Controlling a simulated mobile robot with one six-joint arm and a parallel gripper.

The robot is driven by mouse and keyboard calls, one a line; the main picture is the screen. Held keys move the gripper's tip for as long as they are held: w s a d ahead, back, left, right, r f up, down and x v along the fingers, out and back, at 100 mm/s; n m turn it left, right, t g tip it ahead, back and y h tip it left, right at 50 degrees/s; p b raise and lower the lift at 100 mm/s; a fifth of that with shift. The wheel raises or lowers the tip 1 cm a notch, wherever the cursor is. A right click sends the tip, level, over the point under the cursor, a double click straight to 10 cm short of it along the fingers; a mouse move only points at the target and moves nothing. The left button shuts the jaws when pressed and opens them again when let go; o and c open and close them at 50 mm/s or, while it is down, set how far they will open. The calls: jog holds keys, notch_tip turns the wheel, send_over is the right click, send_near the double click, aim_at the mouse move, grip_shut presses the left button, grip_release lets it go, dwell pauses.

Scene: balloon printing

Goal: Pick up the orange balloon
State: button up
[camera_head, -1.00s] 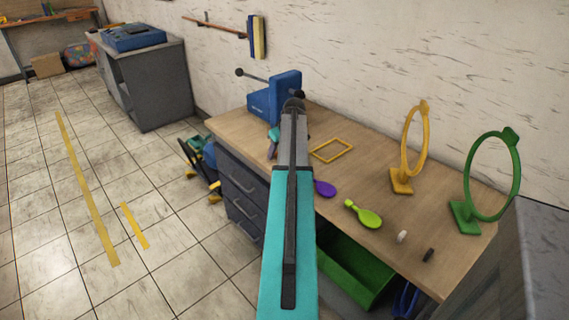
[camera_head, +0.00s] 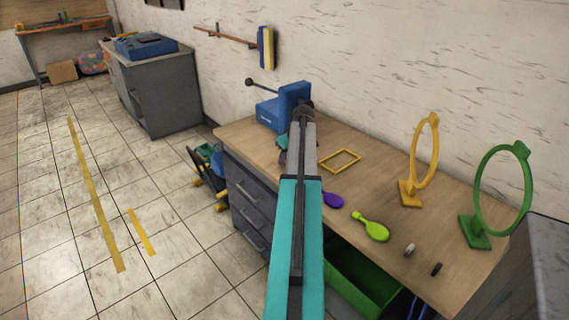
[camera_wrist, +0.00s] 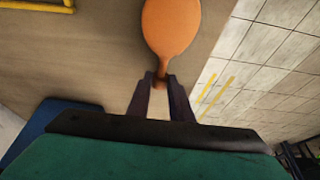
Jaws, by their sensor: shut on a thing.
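The orange balloon (camera_wrist: 171,28) shows at the top of the wrist view, with its round body pointing away from my gripper (camera_wrist: 161,80). The two dark fingers of my gripper are shut on the balloon's narrow neck. Whether the balloon touches the wooden table (camera_wrist: 95,60) or hangs above it, I cannot tell. In the head view my arm hides the orange balloon and most of my gripper, which is over the table's left part, near the blue machine.
On the table lie a purple balloon (camera_head: 333,200), a lime-green balloon (camera_head: 372,227) and a yellow frame (camera_head: 340,160). A yellow ring stand (camera_head: 411,192) and a green ring stand (camera_head: 475,232) stand to the right. The blue machine (camera_head: 292,104) stands at the back left.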

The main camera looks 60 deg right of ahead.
jog(key=shift+r, duration=0.8)
jog(key=shift+s+a+r, duration=0.25)
jog(key=shift+a+r, duration=0.1)
jog(key=shift+a, duration=0.05)
jog(key=s+a+r+b, duration=0.1)
jog(key=s+a+b, duration=0.1)
jog(key=s+a, duration=0.7)
jog(key=a, duration=0.3)
jog(key=shift+s+r, duration=0.15)
jog(key=shift+r, duration=0.1)
